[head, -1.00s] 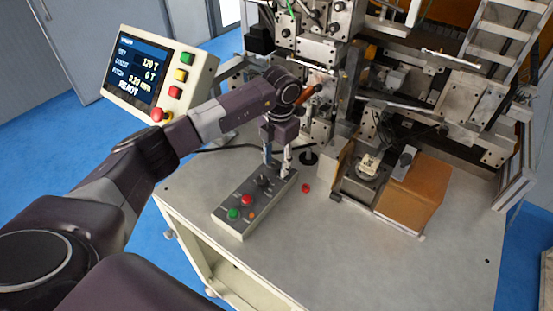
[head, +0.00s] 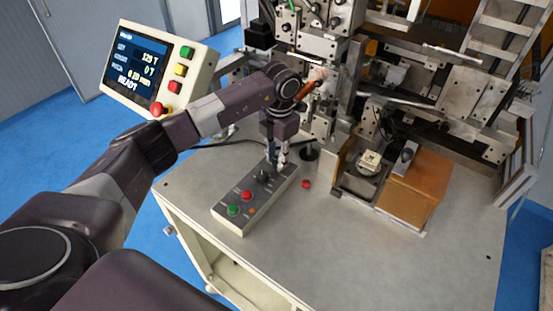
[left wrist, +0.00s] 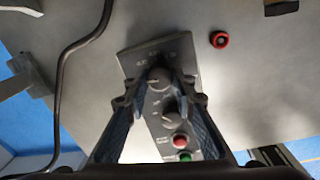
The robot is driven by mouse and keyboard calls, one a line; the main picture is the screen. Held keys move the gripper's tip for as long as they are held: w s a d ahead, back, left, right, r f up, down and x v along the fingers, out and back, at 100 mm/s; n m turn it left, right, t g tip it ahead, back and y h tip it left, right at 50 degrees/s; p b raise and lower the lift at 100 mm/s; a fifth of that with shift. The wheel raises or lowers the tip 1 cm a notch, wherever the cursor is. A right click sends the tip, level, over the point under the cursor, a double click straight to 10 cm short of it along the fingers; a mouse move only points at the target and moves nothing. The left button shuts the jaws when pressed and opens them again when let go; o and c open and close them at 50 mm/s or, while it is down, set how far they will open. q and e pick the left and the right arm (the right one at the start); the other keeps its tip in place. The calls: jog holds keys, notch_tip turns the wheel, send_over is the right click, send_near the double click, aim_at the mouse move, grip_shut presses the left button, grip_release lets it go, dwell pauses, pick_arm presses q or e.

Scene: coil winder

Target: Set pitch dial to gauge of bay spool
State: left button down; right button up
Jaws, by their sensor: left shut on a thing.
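The control box (head: 243,211) lies on the table with two knobs, a red button and a green button. My left gripper (head: 277,163) points down over its far end. In the left wrist view my left gripper (left wrist: 158,88) has its fingers closed on the sides of the far knob (left wrist: 158,77), the dial with printed marks around it; the marks are too small to read surely. The second knob (left wrist: 170,117) sits nearer, apart from the grip. A pale spool-like part (head: 369,161) sits in the machine bay; its gauge cannot be read. My right gripper is out of view.
The display panel (head: 141,68) shows several lines and READY; the pitch figure is blurred. A small red ring (head: 306,184) lies right of the control box. A brown block (head: 415,190) stands beside the bay. The front right of the table (head: 380,265) is clear.

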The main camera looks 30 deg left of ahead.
pick_arm(q)
jog(key=m+b, duration=0.4)
jog(key=b, duration=0.1)
jog(key=shift+a+f+m, duration=0.1)
jog(key=shift+f+m, duration=0.1)
jog(key=shift+m, duration=0.2)
jog(key=m+b, duration=0.2)
jog(key=m, duration=0.1)
jog(key=shift+w+r+m+t+b, duration=0.1)
jog(key=shift+m+t+b, duration=0.2)
jog(key=m+b, duration=0.2)
jog(key=m, duration=0.1)
jog(key=shift+m+h, duration=0.3)
jog(key=m+b, duration=0.1)
jog(key=m, duration=0.1)
jog(key=shift+m, duration=0.4)
jog(key=m+b, duration=0.1)
jog(key=m, duration=0.2)
jog(key=shift+r+m, duration=0.1)
jog(key=shift+m, duration=0.2)
jog(key=m+b, duration=0.1)
jog(key=m, duration=0.2)
jog(key=shift+w+m+h, duration=0.1)
jog(key=shift+m+h, duration=0.2)
jog(key=shift+m, duration=1.9)
jog(key=shift+r, duration=0.1)
